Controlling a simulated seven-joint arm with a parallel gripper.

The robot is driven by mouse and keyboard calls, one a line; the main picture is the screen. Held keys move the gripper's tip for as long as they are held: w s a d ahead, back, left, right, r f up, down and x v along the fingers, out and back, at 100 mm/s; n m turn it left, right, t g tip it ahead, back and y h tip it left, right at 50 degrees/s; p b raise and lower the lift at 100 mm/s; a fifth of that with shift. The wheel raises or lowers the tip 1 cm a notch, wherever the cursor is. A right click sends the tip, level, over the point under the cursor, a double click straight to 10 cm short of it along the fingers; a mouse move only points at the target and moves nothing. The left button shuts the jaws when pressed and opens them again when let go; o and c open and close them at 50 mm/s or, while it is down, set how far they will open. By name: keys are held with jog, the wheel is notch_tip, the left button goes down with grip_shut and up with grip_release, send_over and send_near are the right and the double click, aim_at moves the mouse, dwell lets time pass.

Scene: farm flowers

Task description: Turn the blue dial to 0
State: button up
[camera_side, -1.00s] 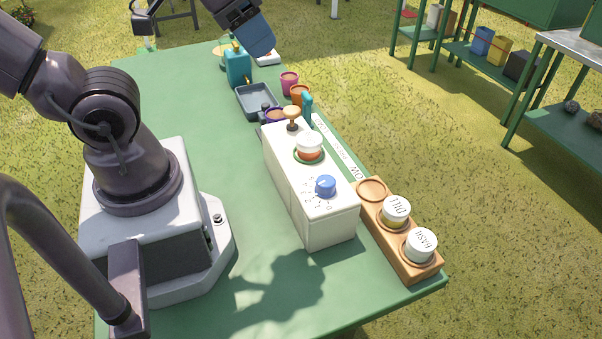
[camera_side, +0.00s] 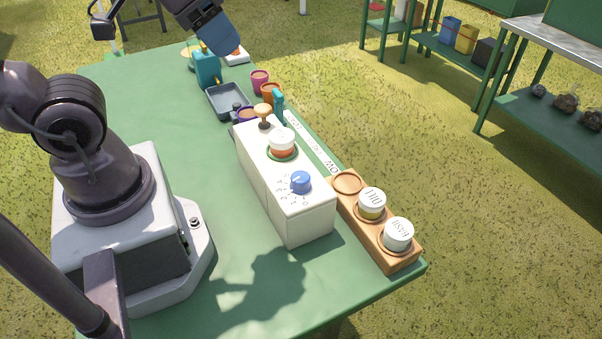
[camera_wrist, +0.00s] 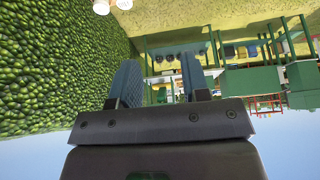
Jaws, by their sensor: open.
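The blue dial (camera_side: 301,182) sits on top of the white box (camera_side: 306,226), at its near end, with small dark marks printed around it. I cannot tell which mark it points to. My gripper (camera_side: 221,36) is high at the top of the side view, beyond the box's far end and well away from the dial. In the wrist view its two blue fingers (camera_wrist: 158,88) stand apart with nothing between them. The wrist view does not show the dial.
A grey tray (camera_side: 228,101) and several cups lie beyond. The green table (camera_side: 184,130) is clear left of the box.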

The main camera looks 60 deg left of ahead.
jog(key=o, duration=0.3)
jog(key=shift+o, duration=0.5)
jog(key=shift+w+a+f, duration=0.1)
jog(key=shift+a+f, duration=0.1)
jog(key=shift+f, duration=0.15)
jog(key=m+g, duration=0.6)
jog(key=m, duration=1)
send_over(301, 176)
notch_tip(301, 176, down, 10)
jog(key=shift+m, duration=0.3)
notch_tip(301, 176, down, 13)
jog(key=shift+f, duration=0.15)
jog(key=c, duration=0.9)
